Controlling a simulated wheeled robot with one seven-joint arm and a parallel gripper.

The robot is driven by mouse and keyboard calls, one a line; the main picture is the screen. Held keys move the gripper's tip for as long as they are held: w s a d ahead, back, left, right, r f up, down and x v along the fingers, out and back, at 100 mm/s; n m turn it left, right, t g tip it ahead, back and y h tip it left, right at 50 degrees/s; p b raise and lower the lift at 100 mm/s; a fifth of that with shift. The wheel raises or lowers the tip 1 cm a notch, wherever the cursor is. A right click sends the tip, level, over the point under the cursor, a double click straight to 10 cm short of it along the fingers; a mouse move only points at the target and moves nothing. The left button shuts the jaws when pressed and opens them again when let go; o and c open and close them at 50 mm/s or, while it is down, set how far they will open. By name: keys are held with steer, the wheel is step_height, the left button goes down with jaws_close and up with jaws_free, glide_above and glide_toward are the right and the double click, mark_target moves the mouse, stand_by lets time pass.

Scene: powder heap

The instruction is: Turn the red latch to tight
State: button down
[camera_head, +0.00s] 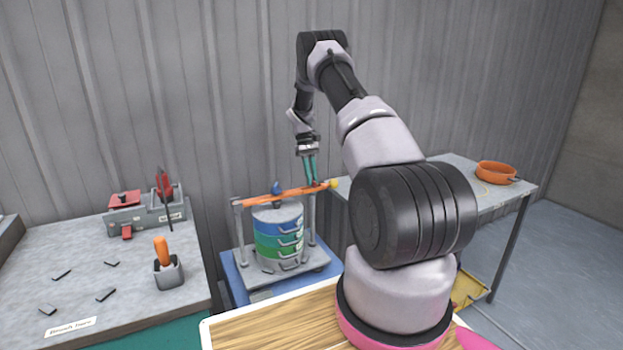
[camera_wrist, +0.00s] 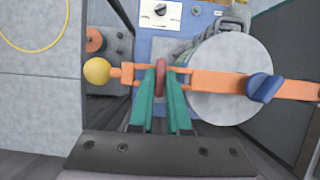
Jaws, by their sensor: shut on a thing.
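The red latch (camera_wrist: 160,68) sits on an orange bar (camera_wrist: 222,82) in the wrist view, between the bar's yellow ball end (camera_wrist: 97,71) and a blue knob (camera_wrist: 263,88). My gripper (camera_wrist: 160,88) has its two teal fingers shut on the latch, one on each side. The fingers hide part of the latch. In the head view, my gripper (camera_head: 312,181) reaches down to the bar (camera_head: 275,196) near its right end. The latch is too small there to tell its turn.
The stack stands on a blue stand (camera_head: 236,280). On the left bench (camera_head: 75,290) are a grey box with red parts (camera_head: 145,212), an orange-handled brush in a cup (camera_head: 168,272) and dark scraps. An orange pan (camera_head: 495,173) is on the right table (camera_head: 450,165). A wooden board (camera_head: 270,325) is in front.

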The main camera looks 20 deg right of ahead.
stand_by(0.5)
steer(key=c, duration=0.9)
jaws_free()
steer(key=v, duration=1)
steer(key=shift+w+r, duration=0.15)
steer(key=shift+r, duration=0.25)
